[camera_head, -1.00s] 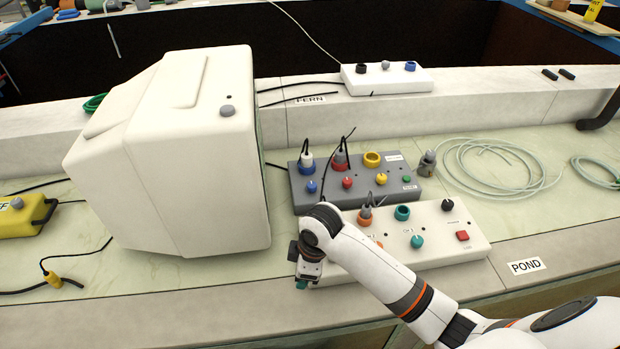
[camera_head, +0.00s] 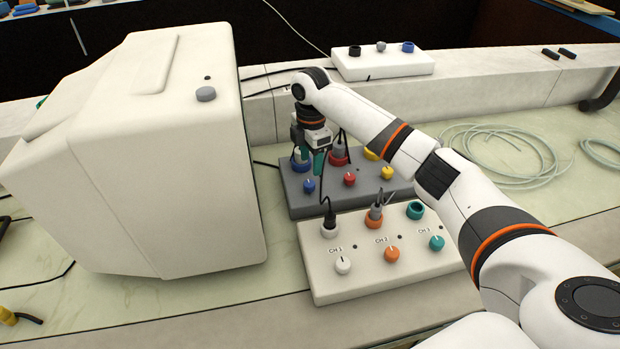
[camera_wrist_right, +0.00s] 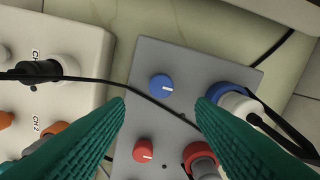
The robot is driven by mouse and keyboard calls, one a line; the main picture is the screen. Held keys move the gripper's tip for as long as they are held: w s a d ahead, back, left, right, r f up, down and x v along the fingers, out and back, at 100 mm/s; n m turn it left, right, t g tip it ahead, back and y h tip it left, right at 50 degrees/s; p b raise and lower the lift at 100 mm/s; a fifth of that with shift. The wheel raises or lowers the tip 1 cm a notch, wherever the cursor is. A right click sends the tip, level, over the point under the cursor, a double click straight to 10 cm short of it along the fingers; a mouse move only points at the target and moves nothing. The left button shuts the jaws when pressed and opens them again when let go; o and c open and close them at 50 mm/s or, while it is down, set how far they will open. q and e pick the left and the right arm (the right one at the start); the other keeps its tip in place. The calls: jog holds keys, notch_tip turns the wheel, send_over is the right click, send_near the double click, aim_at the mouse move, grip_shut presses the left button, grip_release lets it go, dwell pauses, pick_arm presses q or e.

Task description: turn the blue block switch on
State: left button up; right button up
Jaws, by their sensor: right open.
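The blue knob (camera_head: 309,185) is on the front left of the grey block (camera_head: 293,207), below a blue-ringed socket (camera_head: 299,165). In the right wrist view the blue knob (camera_wrist_right: 161,86) has a pale pointer line and shows between the two green fingertips. My right gripper (camera_head: 318,162) hangs pointing down above the left part of the grey block. It is open and empty in the wrist view (camera_wrist_right: 161,103), with no visible contact with the knob. My left gripper is out of view.
A black cable (camera_wrist_right: 150,97) crosses beside the blue knob. A red knob (camera_head: 349,179) and a plugged red socket (camera_wrist_right: 201,157) are close by. The white channel box (camera_head: 320,292) is in front, and a large white monitor-like casing (camera_head: 150,150) stands left.

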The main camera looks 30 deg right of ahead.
aim_at(311, 183)
notch_tip(311, 183, down, 8)
jog(key=shift+r, duration=0.25)
jog(key=shift+p, duration=0.3)
jog(key=c, duration=1)
